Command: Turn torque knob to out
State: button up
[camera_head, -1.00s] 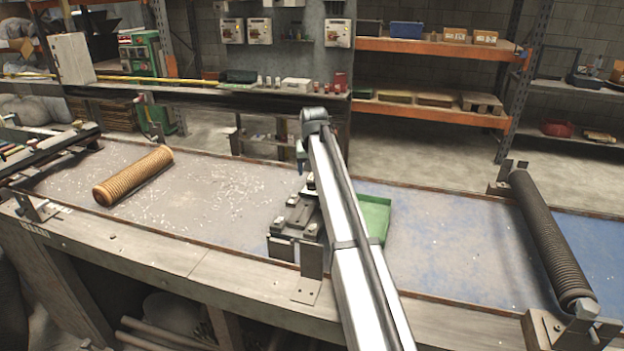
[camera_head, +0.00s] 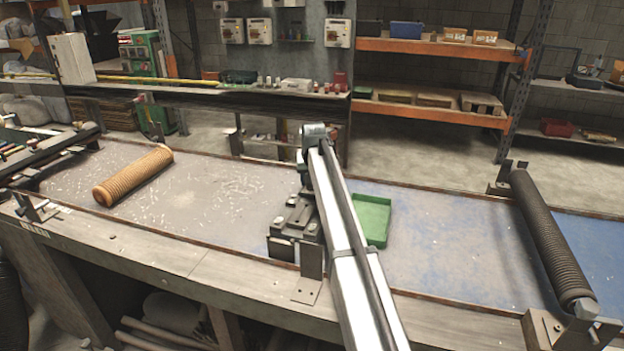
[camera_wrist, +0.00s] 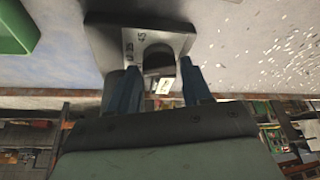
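The torque knob (camera_wrist: 158,60) is a dark round knob on a grey metal block (camera_wrist: 108,38) with dial numbers beside it, at the top middle of the wrist view. I cannot read which mark it is set to. My gripper (camera_wrist: 160,75) has its two blue fingers apart, one on each side of the knob, with a gap showing. Whether the fingertips touch the knob is not clear. A small pale tag (camera_wrist: 163,86) shows between the fingers. In the head view my arm covers the knob and most of the gripper.
A dark clamp fixture (camera_head: 290,238) stands on the bench beside my arm, with a green tray (camera_head: 374,222) to its right. An orange ribbed roller (camera_head: 135,177) lies at left and a dark roller (camera_head: 545,240) at right. The bench between is mostly clear.

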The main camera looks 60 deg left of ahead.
jog(key=c, duration=0.7)
jog(key=n, duration=0.2)
jog(key=n+g, duration=0.1)
jog(key=n, duration=0.1)
jog(key=shift+w+g+y, duration=0.15)
jog(key=shift+g+y, duration=0.15)
jog(key=shift+n+g, duration=0.6)
jog(key=shift+n, duration=1.5)
jog(key=o, duration=1.1)
jog(key=shift+c, duration=0.2)
jog(key=shift+r, duration=0.1)
